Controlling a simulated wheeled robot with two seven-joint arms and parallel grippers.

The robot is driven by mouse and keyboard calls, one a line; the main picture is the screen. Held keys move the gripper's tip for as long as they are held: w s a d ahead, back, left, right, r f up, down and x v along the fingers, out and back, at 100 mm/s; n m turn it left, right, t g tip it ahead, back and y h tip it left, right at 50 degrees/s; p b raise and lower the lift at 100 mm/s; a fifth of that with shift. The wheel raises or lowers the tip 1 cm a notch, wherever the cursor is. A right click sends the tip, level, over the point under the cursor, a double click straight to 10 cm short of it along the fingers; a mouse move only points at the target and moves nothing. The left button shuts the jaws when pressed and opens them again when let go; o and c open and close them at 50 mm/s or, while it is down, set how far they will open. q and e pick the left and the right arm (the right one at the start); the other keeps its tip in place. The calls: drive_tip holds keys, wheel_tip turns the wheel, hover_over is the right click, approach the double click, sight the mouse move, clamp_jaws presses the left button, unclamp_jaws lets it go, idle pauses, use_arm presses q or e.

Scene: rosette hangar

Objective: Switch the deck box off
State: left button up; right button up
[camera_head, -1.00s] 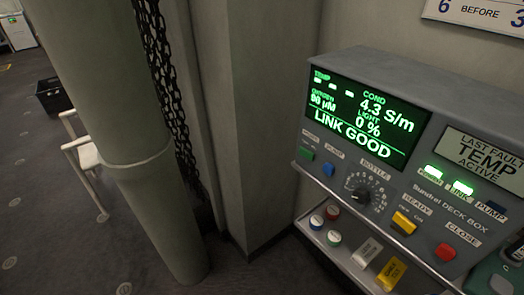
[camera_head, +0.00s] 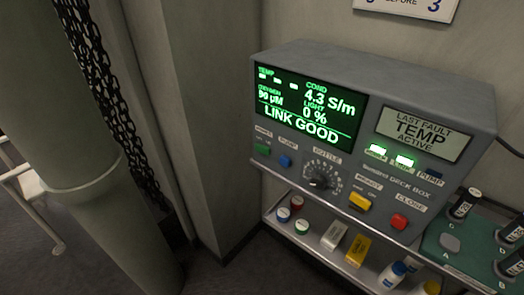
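The deck box (camera_head: 358,75) is a grey console mounted in front of the wall, right of the middle. Its green screen (camera_head: 306,110) is lit and reads "LINK GOOD". Two green lamps (camera_head: 391,155) glow under the "LAST FAULT TEMP ACTIVE" panel (camera_head: 422,134); the PUMP lamp (camera_head: 430,173) is dark. Along its front are a green button (camera_head: 263,149), a blue button (camera_head: 285,161), a black rotary knob (camera_head: 319,182), a yellow switch (camera_head: 360,201) and a red button (camera_head: 399,222). Neither gripper shows in the view.
A metal shelf (camera_head: 268,214) under the box holds several small capped jars and boxes. A green rack (camera_head: 457,262) with dark vials stands at the lower right. A thick pillar (camera_head: 75,170), a hanging chain (camera_head: 100,80) and a pale chair (camera_head: 25,182) are left.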

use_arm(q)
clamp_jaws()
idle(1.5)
